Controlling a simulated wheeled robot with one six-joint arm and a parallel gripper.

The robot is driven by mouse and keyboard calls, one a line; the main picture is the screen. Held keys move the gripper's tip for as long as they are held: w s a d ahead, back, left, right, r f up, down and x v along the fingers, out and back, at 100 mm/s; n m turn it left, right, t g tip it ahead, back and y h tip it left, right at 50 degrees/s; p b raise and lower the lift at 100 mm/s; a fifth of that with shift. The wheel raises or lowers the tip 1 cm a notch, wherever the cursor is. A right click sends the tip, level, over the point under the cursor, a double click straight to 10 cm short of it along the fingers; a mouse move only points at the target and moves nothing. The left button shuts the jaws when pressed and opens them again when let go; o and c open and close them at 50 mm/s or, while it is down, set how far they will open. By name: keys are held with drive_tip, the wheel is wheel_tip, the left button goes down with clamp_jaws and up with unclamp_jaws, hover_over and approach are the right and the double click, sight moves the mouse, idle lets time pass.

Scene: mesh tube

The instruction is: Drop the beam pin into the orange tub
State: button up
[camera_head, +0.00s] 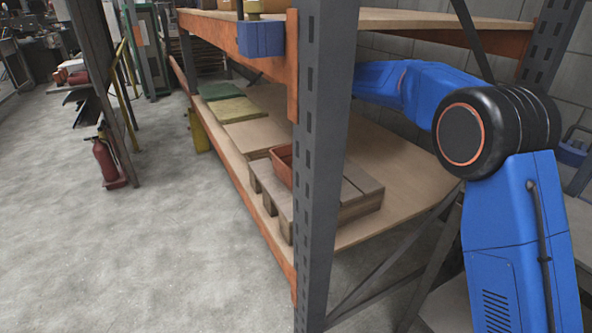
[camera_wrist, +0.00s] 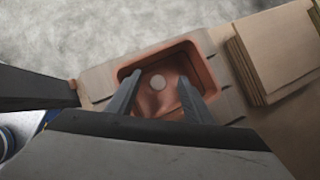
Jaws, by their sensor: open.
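The orange tub (camera_head: 281,166) sits on a wooden pallet on the lower shelf in the head view, partly hidden by a grey rack post. The tub (camera_wrist: 205,72) also shows in the wrist view, below my gripper. My gripper (camera_wrist: 160,84) is open, with its two fingers apart over the tub and nothing between them that I can make out. A small pale round shape (camera_wrist: 157,82) shows inside the tub, between the fingers in the picture; it may be the beam pin, but I cannot tell. In the head view my gripper is hidden behind the post.
The grey rack post (camera_head: 322,150) stands in front of the shelf. The wooden pallet (camera_head: 351,207) bears the tub. Flat boards (camera_head: 255,135) lie farther along the lower shelf (camera_head: 408,190).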

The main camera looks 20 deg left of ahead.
drive_tip(key=v, duration=1)
drive_tip(key=shift+r, duration=0.25)
drive_tip(key=shift+d, duration=0.25)
